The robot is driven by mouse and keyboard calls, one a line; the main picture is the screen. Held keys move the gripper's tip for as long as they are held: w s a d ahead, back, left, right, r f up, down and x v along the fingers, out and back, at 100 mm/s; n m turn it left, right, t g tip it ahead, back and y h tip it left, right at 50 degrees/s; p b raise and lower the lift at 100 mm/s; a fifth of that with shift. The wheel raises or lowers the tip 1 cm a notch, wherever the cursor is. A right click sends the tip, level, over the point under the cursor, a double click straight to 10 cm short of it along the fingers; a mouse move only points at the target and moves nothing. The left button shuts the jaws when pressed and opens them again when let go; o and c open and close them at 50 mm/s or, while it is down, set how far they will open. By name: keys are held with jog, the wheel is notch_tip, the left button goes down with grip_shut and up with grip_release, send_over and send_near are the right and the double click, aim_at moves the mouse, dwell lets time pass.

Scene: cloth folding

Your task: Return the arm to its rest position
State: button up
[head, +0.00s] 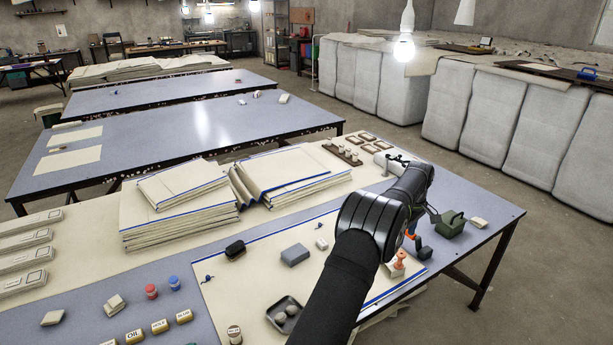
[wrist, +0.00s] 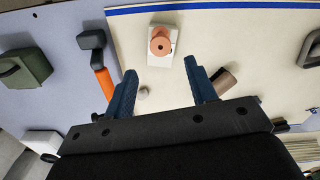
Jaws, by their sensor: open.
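My arm (head: 362,215) reaches over the right part of the work table (head: 497,211) in the head view. It bends at the elbow, and its end hides most of my gripper there. In the wrist view my gripper (wrist: 161,70) is open, with two dark blue fingers spread apart and nothing held between them. The fingers point toward a round orange-brown knob on a white block (wrist: 153,60), which stands on a cream cloth with a blue edge (wrist: 255,45). I cannot tell the exact height of the fingers above the cloth.
An orange-handled tool (wrist: 104,82) and a green case (wrist: 22,70) lie left of the fingers in the wrist view. Stacked folded cloths (head: 178,222), a grey block (head: 294,255) and a dark tray (head: 286,314) are left of my arm in the head view.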

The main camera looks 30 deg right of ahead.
aim_at(402, 253)
notch_tip(402, 253, down, 11)
jog(key=shift+f, duration=0.2)
notch_tip(402, 253, up, 2)
jog(key=shift+r, duration=1)
